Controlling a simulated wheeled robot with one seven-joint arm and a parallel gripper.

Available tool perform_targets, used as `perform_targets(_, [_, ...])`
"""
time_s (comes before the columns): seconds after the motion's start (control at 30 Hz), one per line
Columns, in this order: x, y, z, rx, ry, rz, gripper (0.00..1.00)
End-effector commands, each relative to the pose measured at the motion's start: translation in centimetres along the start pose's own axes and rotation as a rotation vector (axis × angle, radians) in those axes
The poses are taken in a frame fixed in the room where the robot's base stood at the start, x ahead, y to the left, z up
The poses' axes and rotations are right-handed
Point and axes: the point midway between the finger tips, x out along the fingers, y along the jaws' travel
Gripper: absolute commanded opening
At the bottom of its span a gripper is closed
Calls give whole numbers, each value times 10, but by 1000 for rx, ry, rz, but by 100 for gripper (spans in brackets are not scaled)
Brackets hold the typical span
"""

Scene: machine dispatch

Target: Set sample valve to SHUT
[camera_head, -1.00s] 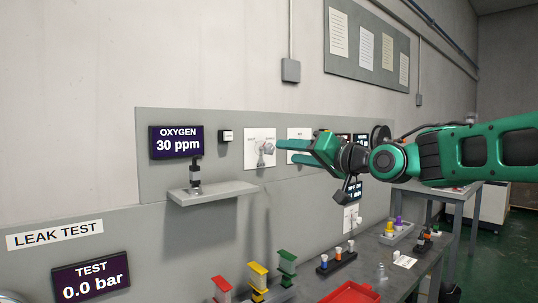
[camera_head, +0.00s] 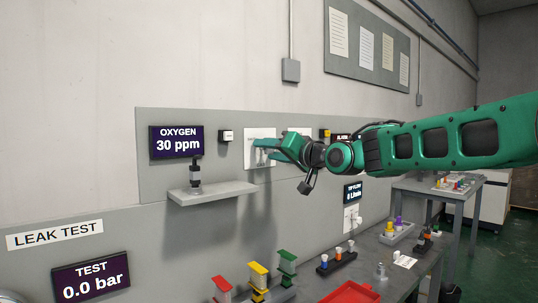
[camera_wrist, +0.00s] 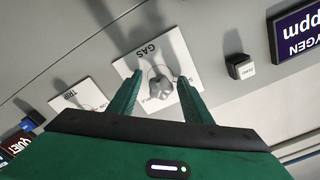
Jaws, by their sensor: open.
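The valve is a grey knob (camera_wrist: 160,87) on a white plate (camera_wrist: 138,66) on the grey wall panel. In the wrist view the plate reads "GAS", with other lettering partly hidden by the fingers. My gripper (camera_wrist: 157,98) is open, with one green finger on each side of the knob. I cannot tell whether the fingers touch it. In the head view my gripper (camera_head: 268,145) reaches the white plate (camera_head: 252,134) from the right and hides most of the knob.
The oxygen display (camera_head: 177,142) reads 30 ppm, left of the plate. A small shelf (camera_head: 212,193) below it holds a dark fitting (camera_head: 195,178). A small button box (camera_wrist: 240,66) sits beside the plate. A plate marked "TRIP" (camera_wrist: 80,100) is on the other side.

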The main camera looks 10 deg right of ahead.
Motion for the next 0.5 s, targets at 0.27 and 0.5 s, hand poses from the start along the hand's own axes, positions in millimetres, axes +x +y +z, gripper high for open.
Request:
perform_targets(0.27, [0, 0, 0, 0, 0, 1, 4])
perform_targets(0.5, [0, 1, 0, -19, 0, 2, 4])
